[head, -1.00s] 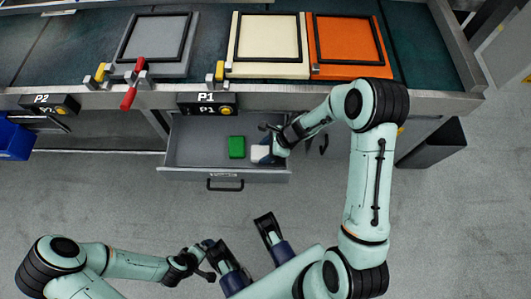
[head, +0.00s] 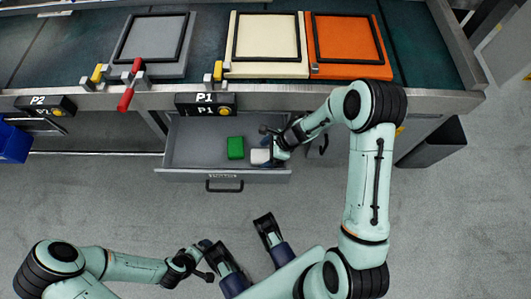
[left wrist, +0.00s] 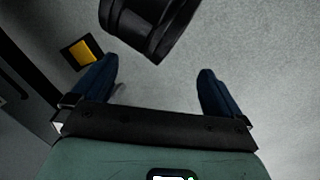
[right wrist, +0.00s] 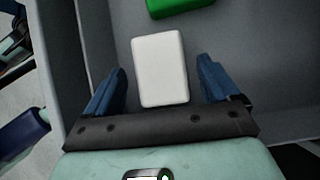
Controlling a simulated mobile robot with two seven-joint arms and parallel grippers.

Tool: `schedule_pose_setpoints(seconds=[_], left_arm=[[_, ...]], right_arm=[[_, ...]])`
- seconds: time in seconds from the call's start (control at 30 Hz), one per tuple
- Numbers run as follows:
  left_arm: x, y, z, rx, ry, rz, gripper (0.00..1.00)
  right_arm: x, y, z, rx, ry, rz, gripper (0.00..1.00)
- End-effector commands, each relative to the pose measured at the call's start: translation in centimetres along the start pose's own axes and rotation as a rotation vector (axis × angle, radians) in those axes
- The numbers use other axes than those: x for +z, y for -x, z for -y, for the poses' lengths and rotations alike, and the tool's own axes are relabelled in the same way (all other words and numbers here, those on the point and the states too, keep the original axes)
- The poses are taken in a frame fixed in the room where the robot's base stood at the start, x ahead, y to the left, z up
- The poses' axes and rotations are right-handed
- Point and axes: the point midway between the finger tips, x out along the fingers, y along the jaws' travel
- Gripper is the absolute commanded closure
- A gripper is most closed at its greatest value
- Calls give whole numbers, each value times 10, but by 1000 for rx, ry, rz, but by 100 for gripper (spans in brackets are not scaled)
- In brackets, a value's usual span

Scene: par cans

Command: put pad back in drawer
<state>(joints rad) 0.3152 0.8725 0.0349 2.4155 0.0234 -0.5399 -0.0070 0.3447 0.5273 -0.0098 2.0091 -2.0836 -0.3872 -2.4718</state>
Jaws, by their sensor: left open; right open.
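A white pad (head: 260,156) lies in the open drawer (head: 190,157) under the P1 label. A green block (head: 235,147) lies to its left in the same drawer. My right gripper (head: 270,146) is down at the drawer's right side and is open. In the right wrist view the white pad (right wrist: 160,70) sits between the two parted blue fingers, with a gap on each side; the green block (right wrist: 175,6) shows beyond it. My left gripper (head: 206,262) is low in the head view, away from the drawer. The left wrist view shows its fingers (left wrist: 160,75) apart and empty.
The bench above the drawer holds grey (head: 150,45), cream (head: 267,45) and orange (head: 348,45) trays. Red (head: 126,98) and yellow handles stand at its front edge. A blue bin (head: 14,140) is at far left. The floor before the drawer is clear.

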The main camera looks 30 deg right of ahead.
Motion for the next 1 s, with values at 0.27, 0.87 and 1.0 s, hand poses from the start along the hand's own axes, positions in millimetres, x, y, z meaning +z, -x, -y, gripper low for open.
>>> schedule_pose_setpoints(seconds=[0.27, 0.87, 1.0], left_arm=[[30, 26, -9, 6, -8, 89, 0], [60, 46, -15, 9, -15, 181, 0], [60, 46, -15, 9, -15, 180, 0]], right_arm=[[2, 61, 1, -6, 2, 0, 12], [0, 114, 0, 0, 0, 0, 12], [0, 114, 0, 0, 0, 0, 12]])
